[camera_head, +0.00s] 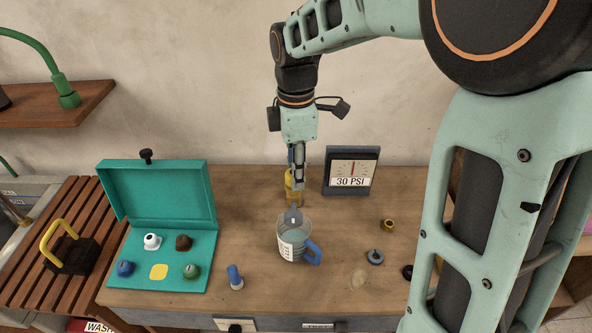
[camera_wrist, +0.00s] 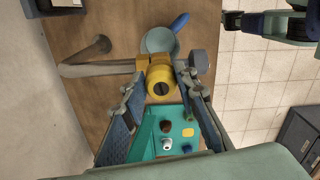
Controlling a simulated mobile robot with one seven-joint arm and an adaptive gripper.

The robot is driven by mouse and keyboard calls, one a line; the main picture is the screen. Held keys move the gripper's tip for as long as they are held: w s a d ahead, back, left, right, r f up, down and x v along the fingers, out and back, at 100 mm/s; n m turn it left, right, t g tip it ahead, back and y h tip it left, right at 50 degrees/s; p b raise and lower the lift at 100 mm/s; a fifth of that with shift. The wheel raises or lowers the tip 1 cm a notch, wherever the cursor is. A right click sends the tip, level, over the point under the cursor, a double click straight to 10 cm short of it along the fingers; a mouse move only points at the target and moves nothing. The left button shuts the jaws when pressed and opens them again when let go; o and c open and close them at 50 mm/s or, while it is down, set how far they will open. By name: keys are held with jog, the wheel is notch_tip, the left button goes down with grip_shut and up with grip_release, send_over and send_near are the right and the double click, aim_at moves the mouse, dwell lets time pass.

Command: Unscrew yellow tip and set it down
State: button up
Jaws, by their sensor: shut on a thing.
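My gripper (camera_head: 297,181) points down above the middle of the workbench. Its jaws are shut on the yellow tip (camera_wrist: 160,80), a short cylinder with a dark slot in its end face. The yellow tip also shows in the head view (camera_head: 289,188), partly hidden by a finger. In the wrist view a grey pipe (camera_wrist: 98,69) runs up to the yellow part. I cannot tell whether the tip is still threaded onto it. An open teal case (camera_head: 190,240) stands to the left, with white, brown, blue and green tips and a bare yellow patch (camera_head: 159,271).
A clear jug (camera_head: 286,246) with a blue handle stands just in front of my gripper. A gauge (camera_head: 351,171) reading 30 PSI stands behind right.

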dwell(0.3)
jog(key=shift+n, duration=1)
jog(key=shift+n, duration=0.8)
jog(key=o, duration=0.6)
jog(key=shift+o, duration=0.2)
jog(key=shift+m, duration=0.8)
